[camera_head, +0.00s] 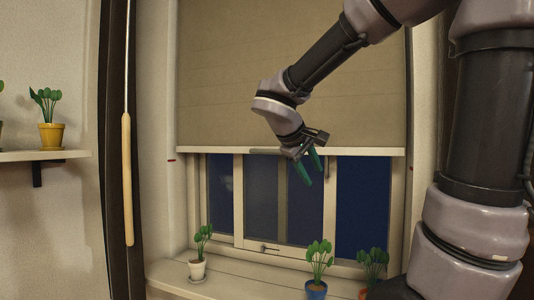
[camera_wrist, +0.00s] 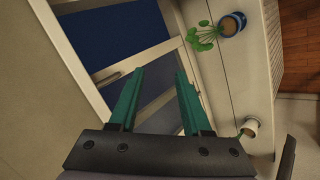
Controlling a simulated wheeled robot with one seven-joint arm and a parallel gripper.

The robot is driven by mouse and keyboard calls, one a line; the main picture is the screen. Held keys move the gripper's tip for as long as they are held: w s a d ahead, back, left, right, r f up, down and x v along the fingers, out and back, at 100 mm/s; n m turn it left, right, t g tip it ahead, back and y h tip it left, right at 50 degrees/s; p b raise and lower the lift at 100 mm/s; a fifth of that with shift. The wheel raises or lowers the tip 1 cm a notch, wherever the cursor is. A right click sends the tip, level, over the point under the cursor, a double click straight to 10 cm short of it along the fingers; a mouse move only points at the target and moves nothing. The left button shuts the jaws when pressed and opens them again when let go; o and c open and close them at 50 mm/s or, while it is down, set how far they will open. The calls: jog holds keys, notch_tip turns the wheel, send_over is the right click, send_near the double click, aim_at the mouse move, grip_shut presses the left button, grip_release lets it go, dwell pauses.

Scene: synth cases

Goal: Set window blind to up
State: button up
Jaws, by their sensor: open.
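The beige window blind (camera_head: 235,85) hangs over the upper part of the window in the head view, its pale bottom rail (camera_head: 215,150) about mid-window. Below the rail the dark panes (camera_head: 262,190) show. A long tan pull handle (camera_head: 127,180) hangs on a cord left of the window. My gripper (camera_head: 308,170) is in front of the window, just below the bottom rail, its green fingers pointing down and apart. In the wrist view the fingers (camera_wrist: 158,85) are spread with nothing between them. The blind fabric (camera_wrist: 40,85) fills the left side there. I cannot tell whether the gripper touches the blind.
On the sill (camera_head: 240,285) stand a white-potted plant (camera_head: 197,268), a blue-potted plant (camera_head: 317,288) and another plant (camera_head: 373,265) partly behind my arm. A shelf (camera_head: 45,155) at left holds a yellow-potted plant (camera_head: 51,135). The space around the tan handle looks clear.

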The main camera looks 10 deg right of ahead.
jog(key=w+a+r+n+t+h, duration=0.2)
jog(key=w+a+r+n+t, duration=0.1)
jog(key=w+a, duration=0.3)
jog(key=n+t, duration=0.3)
jog(key=t, duration=0.1)
send_near(266, 151)
jog(key=x, duration=1.1)
jog(key=shift+a, duration=0.1)
grip_shut()
